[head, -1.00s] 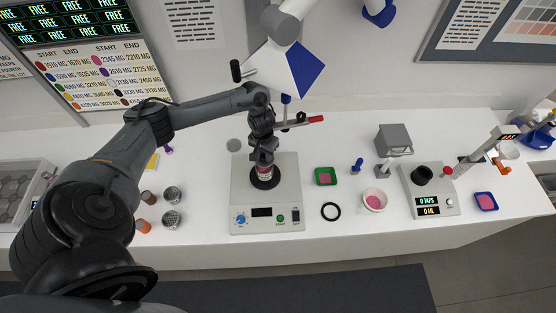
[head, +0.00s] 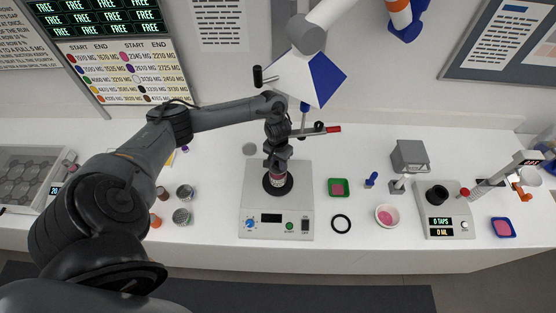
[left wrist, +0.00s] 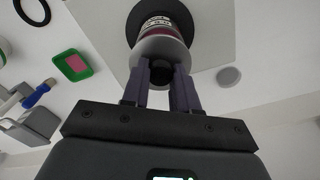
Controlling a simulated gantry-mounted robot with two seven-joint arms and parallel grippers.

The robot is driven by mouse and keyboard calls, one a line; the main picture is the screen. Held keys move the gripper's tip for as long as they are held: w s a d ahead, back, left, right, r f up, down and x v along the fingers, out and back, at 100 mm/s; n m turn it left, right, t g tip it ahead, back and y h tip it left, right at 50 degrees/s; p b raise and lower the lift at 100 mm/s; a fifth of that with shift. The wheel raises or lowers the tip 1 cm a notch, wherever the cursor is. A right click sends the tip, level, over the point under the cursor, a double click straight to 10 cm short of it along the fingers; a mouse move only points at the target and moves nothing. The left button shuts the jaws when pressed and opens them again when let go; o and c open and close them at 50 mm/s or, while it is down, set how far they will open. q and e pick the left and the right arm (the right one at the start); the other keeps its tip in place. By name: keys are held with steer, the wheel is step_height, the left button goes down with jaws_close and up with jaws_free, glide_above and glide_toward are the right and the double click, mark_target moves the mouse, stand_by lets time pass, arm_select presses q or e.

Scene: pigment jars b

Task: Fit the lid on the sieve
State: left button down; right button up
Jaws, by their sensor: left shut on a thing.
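A short round stack stands on the black round plate (head: 291,191) of the white machine (head: 252,209). It has a magenta and white band (left wrist: 158,24), which I take as the sieve. A grey round top, apparently the lid (left wrist: 148,49), sits over the band in the left wrist view. My left gripper (left wrist: 165,72) points down from above and is shut on the dark knob at the lid's centre. The lid looks in contact with the stack, but I cannot tell whether it is fully seated. My right gripper is in neither current view.
A green tray (head: 338,196), black ring (head: 341,216), and white bowl (head: 378,218) stand right of the machine. A grey disc (head: 250,149) lies behind the machine. A lamp hangs behind my arm.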

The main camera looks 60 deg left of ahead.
arm_select(q)
steer(key=shift+f+b, duration=0.35)
steer(key=shift+f, duration=1.4)
